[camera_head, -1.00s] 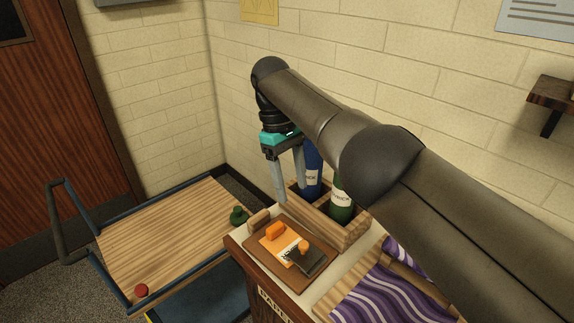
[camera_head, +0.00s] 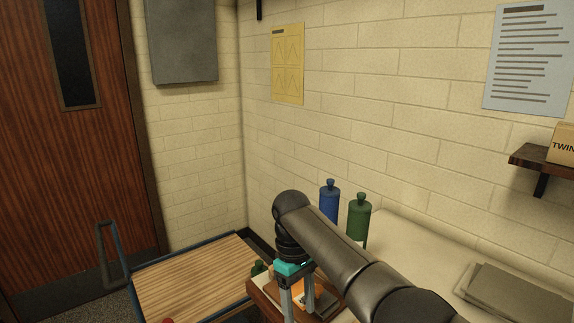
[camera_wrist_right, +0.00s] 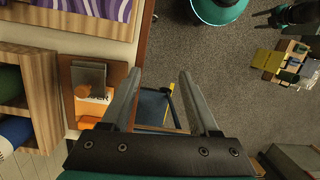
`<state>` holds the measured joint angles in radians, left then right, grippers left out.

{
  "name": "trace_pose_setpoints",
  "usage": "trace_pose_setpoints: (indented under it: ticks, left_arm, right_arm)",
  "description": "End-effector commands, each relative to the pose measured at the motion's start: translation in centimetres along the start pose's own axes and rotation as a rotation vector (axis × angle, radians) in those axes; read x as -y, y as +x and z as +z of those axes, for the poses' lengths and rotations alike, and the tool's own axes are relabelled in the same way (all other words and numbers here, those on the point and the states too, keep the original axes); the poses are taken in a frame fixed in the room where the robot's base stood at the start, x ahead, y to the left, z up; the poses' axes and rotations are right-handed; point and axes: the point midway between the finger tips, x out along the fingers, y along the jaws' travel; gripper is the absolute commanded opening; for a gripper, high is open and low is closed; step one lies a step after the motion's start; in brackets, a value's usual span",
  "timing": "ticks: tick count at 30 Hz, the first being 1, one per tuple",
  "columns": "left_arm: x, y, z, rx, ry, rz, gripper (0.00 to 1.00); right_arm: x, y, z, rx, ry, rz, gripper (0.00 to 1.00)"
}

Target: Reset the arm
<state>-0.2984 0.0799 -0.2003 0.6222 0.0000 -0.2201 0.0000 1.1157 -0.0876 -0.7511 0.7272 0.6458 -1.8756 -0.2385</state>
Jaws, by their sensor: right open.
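My right arm comes in from the lower right of the head view, bent down at its wrist. My right gripper (camera_head: 299,300) is open and empty, its fingers pointing down by the brown board (camera_head: 262,296) at the table's end. In the right wrist view the open fingers (camera_wrist_right: 161,74) have the board (camera_wrist_right: 121,73) on their left and floor and cart between and right of them. A dark part with teal at the wrist view's top right may be my left gripper; its jaws are too small to judge.
A blue bottle (camera_head: 329,203) and a green bottle (camera_head: 358,219) stand behind the arm near the wall. A wooden-topped cart (camera_head: 190,275) is on the left. Grey sheets (camera_head: 520,292) lie at right. Purple marbled cloth (camera_wrist_right: 95,8) shows in the wrist view.

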Motion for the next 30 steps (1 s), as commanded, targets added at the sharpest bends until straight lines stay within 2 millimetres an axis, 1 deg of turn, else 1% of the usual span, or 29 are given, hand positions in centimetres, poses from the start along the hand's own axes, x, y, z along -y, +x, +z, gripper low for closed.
trace_pose_setpoints:
  ticks: [1, 3, 4, 6, 9, 12, 14, 18, 23, 29, 30]
  left_arm:
    - [0.2, 0.0, -1.5, -0.024, 0.0, -0.003, 0.56]
    - [0.4, 0.1, -2.5, -0.04, 0.0, -0.005, 0.56]
    - [0.4, 0.1, -2.5, -0.039, 0.0, -0.005, 0.56]
    - [0.3, 0.1, -1.9, -0.03, 0.0, -0.004, 0.56]
    - [0.1, 0.0, -0.4, -0.007, 0.0, -0.001, 0.56]
    - [-0.1, 0.0, 0.6, 0.01, 0.0, 0.001, 0.56]
    - [-0.1, 0.0, 0.8, 0.014, 0.0, 0.002, 0.56]
    - [-0.1, 0.0, 0.9, 0.015, 0.0, 0.002, 0.56]
    - [-0.1, 0.0, 0.7, 0.012, 0.0, 0.001, 0.56]
    - [0.0, 0.0, 0.3, 0.006, 0.0, 0.0, 0.56]
    - [0.0, 0.0, 0.2, 0.005, 0.0, 0.0, 0.56]
  right_arm:
    - [0.9, 1.6, -0.1, -0.014, -0.012, -0.015, 0.61]
    - [2.1, 3.4, -0.2, -0.041, -0.021, -0.031, 0.61]
    - [2.5, 4.2, -0.1, -0.054, -0.022, -0.038, 0.61]
    - [3.7, 6.2, 0.0, -0.087, -0.021, -0.056, 0.61]
    - [5.3, 8.5, 0.5, -0.137, -0.009, -0.079, 0.61]
    - [6.6, 10.6, 1.4, -0.186, 0.017, -0.097, 0.61]
    - [7.3, 11.7, 2.0, -0.217, 0.038, -0.107, 0.61]
    - [8.6, 13.9, 4.2, -0.281, 0.105, -0.119, 0.61]
    - [9.6, 15.8, 7.5, -0.346, 0.202, -0.117, 0.61]
    - [10.1, 17.2, 12.9, -0.405, 0.34, -0.08, 0.61]
    - [10.2, 17.4, 14.1, -0.413, 0.368, -0.067, 0.61]
